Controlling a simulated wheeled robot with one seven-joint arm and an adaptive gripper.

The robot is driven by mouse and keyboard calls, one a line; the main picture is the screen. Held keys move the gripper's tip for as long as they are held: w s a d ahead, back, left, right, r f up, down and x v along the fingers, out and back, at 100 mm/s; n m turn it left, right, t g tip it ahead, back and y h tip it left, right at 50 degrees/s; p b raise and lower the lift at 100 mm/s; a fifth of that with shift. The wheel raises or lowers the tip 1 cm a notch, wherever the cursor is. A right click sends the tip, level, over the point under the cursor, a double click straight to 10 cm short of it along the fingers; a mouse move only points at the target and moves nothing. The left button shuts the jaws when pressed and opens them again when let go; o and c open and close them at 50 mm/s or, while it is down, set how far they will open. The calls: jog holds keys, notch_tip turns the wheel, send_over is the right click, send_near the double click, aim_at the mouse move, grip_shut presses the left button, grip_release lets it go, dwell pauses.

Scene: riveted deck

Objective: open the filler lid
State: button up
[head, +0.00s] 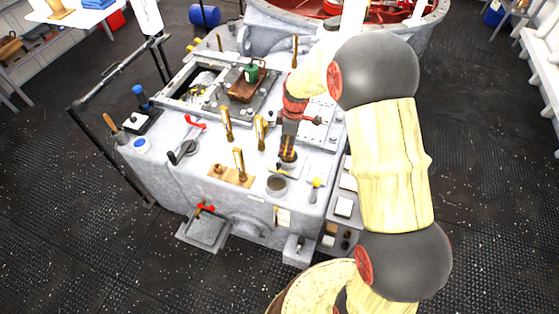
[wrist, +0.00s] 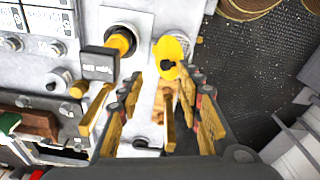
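I cannot tell for certain which part is the filler lid. A round grey cylinder with a dark top (head: 277,185) stands near the front edge of the grey machine top and may be the filler. My gripper (head: 288,158) points down just behind it, apart from it in the picture. In the wrist view my gripper (wrist: 160,118) has its two yellow fingers spread apart, with nothing clearly held between them. A yellow rounded piece (wrist: 172,52) and a black tag (wrist: 97,64) lie beyond the fingertips. The gripper hides part of the surface below it.
Dark open floor (head: 80,250) surrounds the machine.

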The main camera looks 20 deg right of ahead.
jog(key=shift+w+a+f+m+t+y+b, duration=0.1)
jog(key=shift+a+f+m+b, duration=0.2)
jog(key=shift+f+m, duration=2.15)
jog(key=shift+s+a+f+m+t+y+b, duration=0.15)
jog(key=shift+a+f+m, duration=0.45)
jog(key=shift+m, duration=3.6)
jog(key=shift+w+a+f+m+t+y+b, duration=0.15)
jog(key=shift+f+m, duration=1.5)
jog(key=shift+m, duration=1.7)
jog(key=shift+c, duration=0.5)
jog(key=c, duration=0.8)
grip_shut()
